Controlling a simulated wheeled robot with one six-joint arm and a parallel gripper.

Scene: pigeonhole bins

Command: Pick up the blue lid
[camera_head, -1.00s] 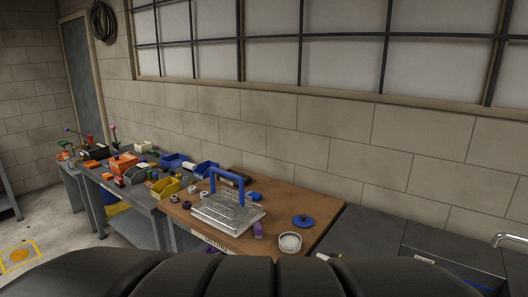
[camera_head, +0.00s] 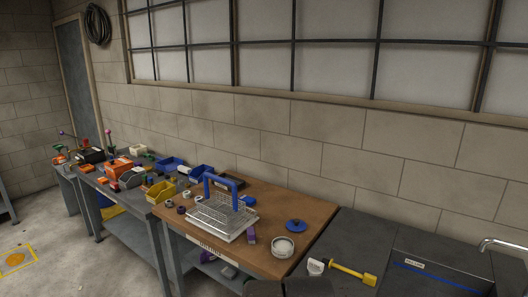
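The blue lid (camera_head: 296,225) is a round blue disc with a small knob on top. It lies on the brown wooden tabletop (camera_head: 290,207) near its right end, just behind a round whitish dish (camera_head: 283,247). My gripper does not show in the head view. A dark rounded shape at the bottom edge is in view, and I cannot tell which part it is.
A wire basket with a blue handle (camera_head: 222,212) stands left of the lid. A purple object (camera_head: 250,236) lies between them. Yellow (camera_head: 160,192) and blue bins stand further left. A yellow-handled tool (camera_head: 352,274) lies on the dark counter at right.

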